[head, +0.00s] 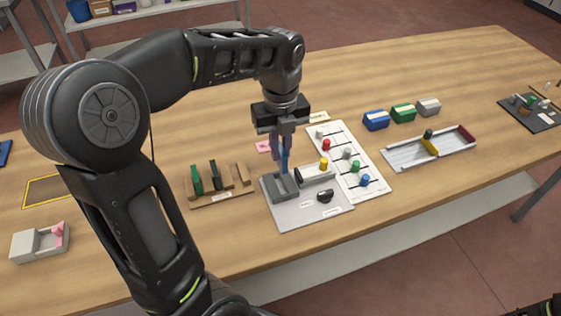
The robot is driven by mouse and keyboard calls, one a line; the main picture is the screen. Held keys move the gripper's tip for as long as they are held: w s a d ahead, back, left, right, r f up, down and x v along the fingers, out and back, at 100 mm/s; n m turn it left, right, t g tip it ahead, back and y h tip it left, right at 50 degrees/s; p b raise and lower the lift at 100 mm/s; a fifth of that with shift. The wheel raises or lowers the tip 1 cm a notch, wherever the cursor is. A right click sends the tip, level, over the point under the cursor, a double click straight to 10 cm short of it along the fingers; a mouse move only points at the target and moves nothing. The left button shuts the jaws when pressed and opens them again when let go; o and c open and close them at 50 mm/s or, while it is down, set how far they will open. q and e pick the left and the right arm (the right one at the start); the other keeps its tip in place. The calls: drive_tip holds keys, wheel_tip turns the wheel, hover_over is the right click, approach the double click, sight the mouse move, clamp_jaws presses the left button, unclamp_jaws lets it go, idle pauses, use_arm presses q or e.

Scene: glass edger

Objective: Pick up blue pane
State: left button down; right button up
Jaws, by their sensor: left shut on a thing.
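My left gripper (285,152) comes down from above, near the middle of the table. It is shut on the narrow blue pane (285,163), which is held upright. The pane's lower end is at or just above the grey slotted block (281,190) on the light grey base plate; I cannot tell whether it touches. The fingers hide the pane's upper part. My right gripper is out of view.
A wooden rack (222,190) with green and dark upright pieces stands to the left. A white board (350,165) with coloured knobs lies to the right, with a grey tray (428,149) beyond. Blue, green and grey blocks (403,113) sit behind.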

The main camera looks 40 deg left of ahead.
use_arm(q)
drive_tip(key=shift+r, duration=0.4)
drive_tip(key=shift+f, duration=0.1)
